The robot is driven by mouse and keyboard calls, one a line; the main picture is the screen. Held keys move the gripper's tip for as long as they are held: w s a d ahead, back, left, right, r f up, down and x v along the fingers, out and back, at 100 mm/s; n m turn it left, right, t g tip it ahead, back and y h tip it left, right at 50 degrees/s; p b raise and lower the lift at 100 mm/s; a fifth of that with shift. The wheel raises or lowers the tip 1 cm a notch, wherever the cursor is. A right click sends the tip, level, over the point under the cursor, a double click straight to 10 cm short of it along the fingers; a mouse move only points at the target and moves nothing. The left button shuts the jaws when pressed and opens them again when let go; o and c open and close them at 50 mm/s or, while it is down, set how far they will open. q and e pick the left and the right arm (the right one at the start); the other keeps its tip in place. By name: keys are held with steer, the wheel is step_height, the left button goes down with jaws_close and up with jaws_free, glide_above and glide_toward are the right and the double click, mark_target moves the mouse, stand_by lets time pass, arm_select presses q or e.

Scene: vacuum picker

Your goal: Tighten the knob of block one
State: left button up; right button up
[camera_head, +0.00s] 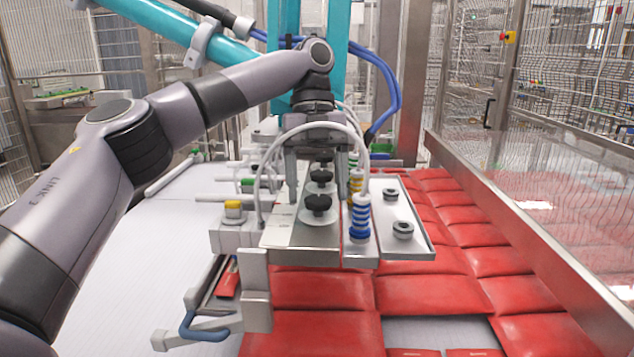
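Several black knobs stand in a row on the metal picker plate: a front knob (318,204), a middle knob (320,177) and a back knob (322,161). Each sits on a pale round base. No label that I can read tells which block is block one. My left gripper (318,190) points down over the row, its two fingers apart on the left and right sides of the knobs. It looks open, with the middle knob showing between the fingers. I cannot tell whether either finger touches a knob. My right gripper is not in view.
Blue-and-white suction bellows (360,217) and a yellow one stand right of the knobs. A metal tray (415,238) holds grey rings. A yellow-capped fitting (233,208) and looping hoses are close by on the left. Red packs (440,291) lie below; a metal guard rail runs along the right.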

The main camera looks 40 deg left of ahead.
arm_select(q)
steer(key=shift+f+n, duration=0.1)
steer(key=shift+n, duration=0.3)
